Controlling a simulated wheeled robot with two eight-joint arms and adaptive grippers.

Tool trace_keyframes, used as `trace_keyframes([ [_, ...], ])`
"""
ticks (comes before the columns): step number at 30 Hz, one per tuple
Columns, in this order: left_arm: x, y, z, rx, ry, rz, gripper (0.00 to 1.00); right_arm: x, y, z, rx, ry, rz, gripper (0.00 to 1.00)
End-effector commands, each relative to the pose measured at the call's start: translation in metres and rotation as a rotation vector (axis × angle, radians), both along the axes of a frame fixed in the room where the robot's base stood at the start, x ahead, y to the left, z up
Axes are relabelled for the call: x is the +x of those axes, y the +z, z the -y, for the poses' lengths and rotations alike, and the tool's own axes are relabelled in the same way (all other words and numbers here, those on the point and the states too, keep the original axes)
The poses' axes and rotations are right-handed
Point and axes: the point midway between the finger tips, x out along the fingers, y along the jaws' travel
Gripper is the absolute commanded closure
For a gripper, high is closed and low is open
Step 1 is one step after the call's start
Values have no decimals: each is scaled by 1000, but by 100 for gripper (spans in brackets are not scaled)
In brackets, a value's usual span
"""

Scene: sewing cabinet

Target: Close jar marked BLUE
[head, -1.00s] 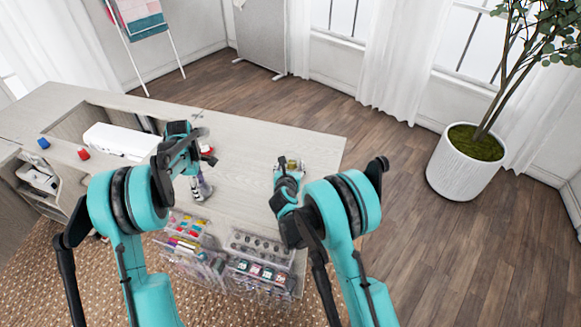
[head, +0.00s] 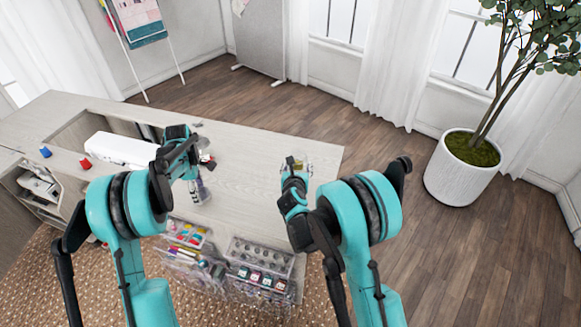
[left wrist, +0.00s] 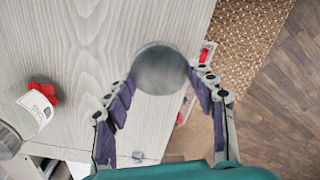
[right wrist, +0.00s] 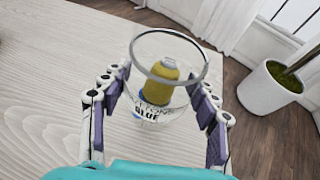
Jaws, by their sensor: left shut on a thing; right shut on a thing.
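The open glass jar (right wrist: 148,112), with BLUE on its label, stands upright in the right wrist view. A yellow spool (right wrist: 163,85) is inside it. My right gripper (right wrist: 158,100) is shut on the jar's sides, one finger on each side; no lid is on the jar. In the head view the jar (head: 303,167) is partly hidden by my right gripper (head: 296,172). My left gripper (left wrist: 160,75) is shut on a round grey metal lid (left wrist: 160,70), above the cabinet top. In the head view my left gripper (head: 193,160) is left of the jar, and the lid is hidden.
A white-labelled container (left wrist: 38,105) and a red item (left wrist: 45,90) are left of the lid. Clear organisers (head: 260,262) hang at the front. The cabinet top (head: 245,165) between the grippers is bare.

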Motion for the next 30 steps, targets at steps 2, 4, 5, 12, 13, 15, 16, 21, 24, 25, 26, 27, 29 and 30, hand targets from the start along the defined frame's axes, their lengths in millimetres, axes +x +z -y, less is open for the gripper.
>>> trace_keyframes([
  [2, 0, 8, 0, 0, 0, 0, 53, -6, 12, 16, -1, -4, 0, 74],
  [4, 0, 13, 0, 0, 0, 0, 53, -12, 21, 29, 0, -4, 1, 74],
  [5, 0, 15, 0, 0, 0, 0, 53, -14, 25, 35, 0, -4, 0, 74],
  [12, 0, 25, 0, 0, 0, 0, 53, -30, 46, 69, 0, -3, 0, 74],
  [13, 0, 26, 0, 0, 0, 0, 53, -31, 48, 71, 0, -2, 0, 74],
  [15, 0, 27, 0, 0, 0, 0, 53, -33, 50, 76, 0, -2, 1, 74],
  [16, 0, 27, 0, 0, 0, 0, 53, -33, 51, 77, 0, -2, 1, 74],
  [21, 0, 28, 0, 0, 0, 0, 53, -35, 52, 79, 0, 0, 1, 74],
  [24, 0, 27, 0, 0, 0, 0, 53, -35, 52, 79, 0, 0, 1, 74],
  [25, 0, 27, 0, 0, 0, 0, 53, -35, 52, 79, 0, 0, 1, 74],
  [26, 0, 27, 0, 0, 0, 0, 53, -35, 52, 79, 0, 0, 1, 74],
  [27, 0, 27, 0, 0, 0, 0, 53, -35, 52, 79, 0, 0, 1, 74],
  [29, 0, 27, 0, 0, 0, 0, 53, -35, 52, 79, 0, -1, 1, 74],
  [30, 0, 27, 0, 0, 0, 0, 53, -35, 52, 79, 0, -1, 1, 50],
])
